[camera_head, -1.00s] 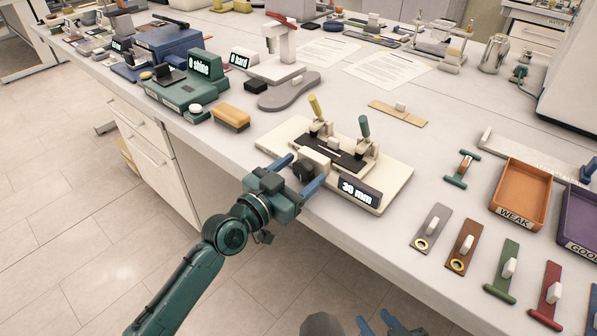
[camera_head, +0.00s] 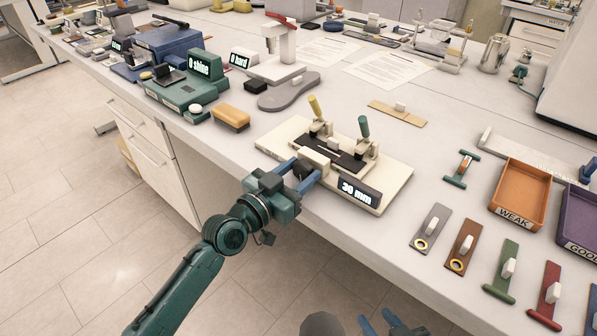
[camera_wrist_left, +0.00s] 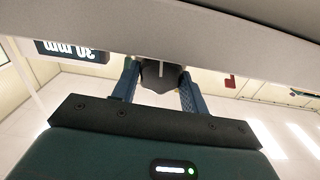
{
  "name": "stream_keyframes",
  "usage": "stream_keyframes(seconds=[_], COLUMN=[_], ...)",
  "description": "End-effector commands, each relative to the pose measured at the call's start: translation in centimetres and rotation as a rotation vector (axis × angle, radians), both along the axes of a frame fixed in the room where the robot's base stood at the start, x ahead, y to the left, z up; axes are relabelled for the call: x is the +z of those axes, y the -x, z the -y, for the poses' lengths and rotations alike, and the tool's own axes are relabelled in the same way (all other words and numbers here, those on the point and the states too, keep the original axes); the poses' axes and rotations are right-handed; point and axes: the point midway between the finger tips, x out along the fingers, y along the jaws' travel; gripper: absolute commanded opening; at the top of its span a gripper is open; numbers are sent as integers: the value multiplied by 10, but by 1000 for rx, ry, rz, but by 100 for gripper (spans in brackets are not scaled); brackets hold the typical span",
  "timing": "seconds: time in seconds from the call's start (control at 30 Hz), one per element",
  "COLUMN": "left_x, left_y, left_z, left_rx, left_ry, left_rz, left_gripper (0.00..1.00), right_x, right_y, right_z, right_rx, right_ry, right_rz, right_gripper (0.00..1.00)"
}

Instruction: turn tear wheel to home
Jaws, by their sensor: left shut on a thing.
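The tear tester is a cream base (camera_head: 398,172) with a black bed, two clamps with a yellow and a green handle (camera_head: 364,127), and a display (camera_head: 360,190) reading 30 mm. Its dark tear wheel (camera_head: 301,172) is on the front side, facing my left arm. My left gripper (camera_head: 303,174) is shut on the wheel, one blue finger on each side. In the left wrist view the dark wheel (camera_wrist_left: 160,75), with a pale mark line, sits between the two fingers. My right gripper (camera_head: 385,324) shows only partly at the bottom edge, with its blue fingers apart and nothing seen between them.
A tan brush (camera_head: 231,118) and a green shine meter (camera_head: 185,92) stand left of the tester. Coloured strips lie at the right front, near the orange WEAK tray (camera_head: 522,195) and a purple tray (camera_head: 583,220). The table's front edge runs below the tester.

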Motion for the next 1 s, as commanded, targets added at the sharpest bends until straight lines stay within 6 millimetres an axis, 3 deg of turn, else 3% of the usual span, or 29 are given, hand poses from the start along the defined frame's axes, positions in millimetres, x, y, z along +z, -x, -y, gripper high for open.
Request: stream_keyframes(seconds=[0.6,1.0], left_x=[0,-1], left_y=[-1,-1], left_z=[-1,-1], left_rx=[0,0], left_ry=[343,445], left_rz=[-251,-325], left_gripper=[21,21], right_x=[1,4], right_y=[3,0], right_z=[0,2], right_rx=[3,-11], right_ry=[13,10], right_rz=[-16,-14], right_gripper=[36,36])
